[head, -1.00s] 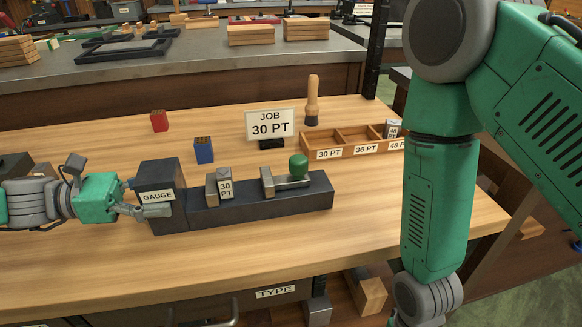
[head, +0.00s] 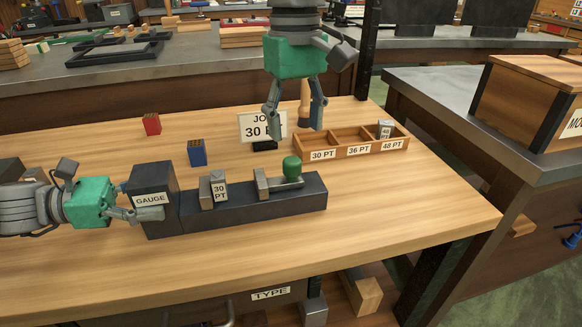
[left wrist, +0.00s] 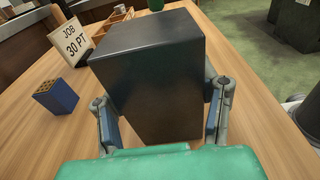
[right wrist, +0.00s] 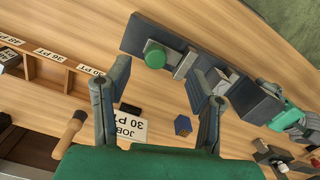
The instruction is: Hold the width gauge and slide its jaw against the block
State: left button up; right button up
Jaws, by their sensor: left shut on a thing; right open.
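The dark width gauge (head: 255,206) lies on the wooden bench, with its tall end labelled GAUGE at the left. My left gripper (head: 140,208) is shut on that tall end, which also fills the left wrist view (left wrist: 150,80). The metal block (head: 213,190) marked 30 PT sits on the gauge bed near the tall end. The sliding jaw (head: 262,182) with its green knob (head: 292,167) stands to the right of the block, with a gap between them. My right gripper (head: 297,118) is open and empty, above the bench behind the gauge; its fingers show in the right wrist view (right wrist: 157,95).
A JOB 30 PT sign (head: 252,127) and a wooden-handled tool (head: 305,95) stand behind the gauge near my right gripper. A divided tray (head: 335,141) is at the back right. Blue (head: 197,153) and red (head: 152,124) blocks stand at the back. The front bench is clear.

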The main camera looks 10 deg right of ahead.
aim_at(292, 161)
jog(key=shift+w+a+r+t, duration=0.1)
jog(key=shift+w+r+t, duration=0.05)
jog(key=shift+w+r, duration=0.3)
jog(key=shift+w+r+t, duration=0.15)
jog(key=shift+w+r, duration=0.05)
jog(key=shift+r, duration=0.3)
notch_tip(292, 161, down, 12)
jog(key=shift+r, duration=0.2)
